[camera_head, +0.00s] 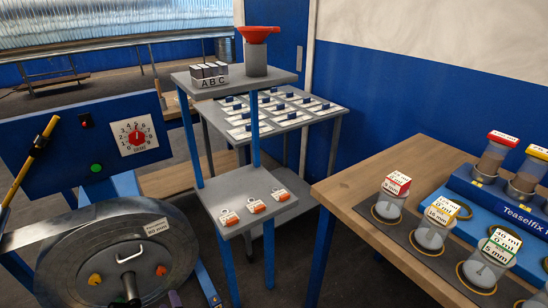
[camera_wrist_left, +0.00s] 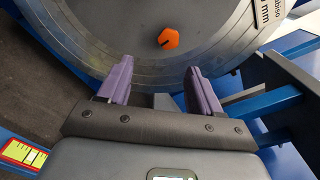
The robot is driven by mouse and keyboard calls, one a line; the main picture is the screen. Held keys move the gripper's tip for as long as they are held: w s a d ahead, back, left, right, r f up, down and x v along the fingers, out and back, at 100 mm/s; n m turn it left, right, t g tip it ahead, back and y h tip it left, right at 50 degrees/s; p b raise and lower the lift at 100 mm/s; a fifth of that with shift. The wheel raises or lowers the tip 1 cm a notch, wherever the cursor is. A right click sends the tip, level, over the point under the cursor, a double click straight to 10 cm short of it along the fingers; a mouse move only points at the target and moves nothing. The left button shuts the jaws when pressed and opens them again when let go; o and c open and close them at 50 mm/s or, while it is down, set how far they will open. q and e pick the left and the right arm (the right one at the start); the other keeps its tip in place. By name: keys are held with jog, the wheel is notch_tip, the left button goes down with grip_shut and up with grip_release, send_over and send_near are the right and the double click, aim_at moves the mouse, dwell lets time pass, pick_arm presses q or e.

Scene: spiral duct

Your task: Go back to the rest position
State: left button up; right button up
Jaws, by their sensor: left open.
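My left gripper (camera_wrist_left: 158,88) is open, with its two purple fingers apart and nothing visible between them. The wrist view shows it at the lower rim of the grey round disc (camera_wrist_left: 130,30), below an orange knob (camera_wrist_left: 168,38); I cannot tell whether it touches the disc. In the head view a purple fingertip of it (camera_head: 174,298) shows at the bottom edge, in front of the same disc (camera_head: 70,250). The rest of the left arm is out of that view. My right gripper is not in view.
A blue panel with a dial (camera_head: 136,137) stands behind the disc. A black crank handle (camera_head: 131,287) sticks out from the disc. A small grey table (camera_head: 245,183) stands mid-view. A wooden bench (camera_head: 405,172) with labelled jars is at right.

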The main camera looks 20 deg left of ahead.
pick_arm(q)
jog(key=s+d+f+n+g+h+p, duration=0.15)
jog(key=s+d+h+p, duration=0.4)
jog(key=s, duration=0.75)
jog(key=w+d+r+n+g+h+p, duration=0.1)
jog(key=d+r+n+h+p, duration=0.55)
jog(key=d+r, duration=1.15)
jog(key=s+d+r+n+g+h+b, duration=0.1)
jog(key=s+d+r+n+g+h, duration=0.15)
jog(key=r, duration=0.35)
jog(key=s+d+r+n+g+h, duration=0.1)
jog(key=s+d+r+n, duration=0.15)
jog(key=d+r, duration=0.2)
notch_tip(320, 180, up, 39)
jog(key=p, duration=3.8)
jog(key=shift+s+f, duration=0.15)
jog(key=shift+s, duration=0.3)
jog(key=shift+y, duration=0.25)
